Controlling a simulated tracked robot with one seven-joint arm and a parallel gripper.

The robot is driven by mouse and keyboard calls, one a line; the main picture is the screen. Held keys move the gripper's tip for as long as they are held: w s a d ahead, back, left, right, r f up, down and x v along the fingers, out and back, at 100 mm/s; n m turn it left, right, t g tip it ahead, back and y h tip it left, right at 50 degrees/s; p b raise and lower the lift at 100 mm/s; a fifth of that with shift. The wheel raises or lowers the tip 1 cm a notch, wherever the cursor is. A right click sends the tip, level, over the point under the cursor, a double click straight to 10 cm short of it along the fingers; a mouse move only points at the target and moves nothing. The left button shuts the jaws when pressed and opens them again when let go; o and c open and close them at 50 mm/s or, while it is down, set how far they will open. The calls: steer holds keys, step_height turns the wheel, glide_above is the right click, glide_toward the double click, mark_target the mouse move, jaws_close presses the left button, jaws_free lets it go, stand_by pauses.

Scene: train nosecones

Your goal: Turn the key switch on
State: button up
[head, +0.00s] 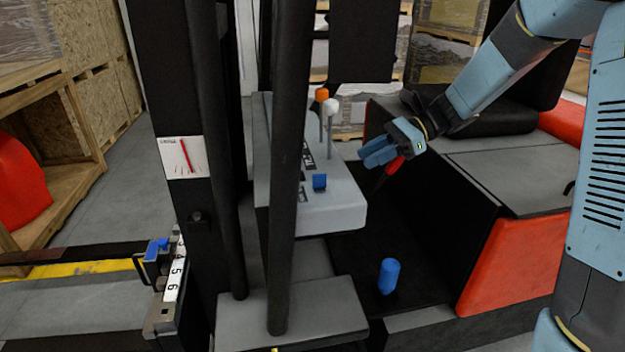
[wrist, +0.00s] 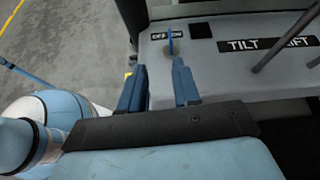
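The key switch (head: 320,183) is a small blue key on the grey console (head: 340,205). In the wrist view the key (wrist: 170,42) shows thin and edge-on, in front of a white OFF/ON label (wrist: 157,36) that it partly covers. Which mark it is set to cannot be told. My gripper (head: 368,154) has blue fingers and is to the right of the key and apart from it in the head view. In the wrist view my gripper (wrist: 158,64) is open and empty. The key lies just beyond the fingertips, nearer the right finger.
An orange-topped lever (head: 322,96) and a white-topped lever (head: 331,106) stand on the console behind the key. Dark posts (head: 290,160) rise at its left. A red-handled lever (head: 396,166) is beside my gripper. A blue knob (head: 389,276) stands below the console.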

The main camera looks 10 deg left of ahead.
mark_target(312, 188)
steer(key=shift+m+y, duration=0.3)
steer(key=shift+m, duration=0.1)
steer(key=x, duration=0.5)
steer(key=w+x, duration=0.1)
steer(key=x, duration=0.8)
steer(key=shift+w+a+f, duration=0.1)
steer(key=shift+a+f, duration=0.25)
steer(key=shift+a, duration=0.25)
jaws_close()
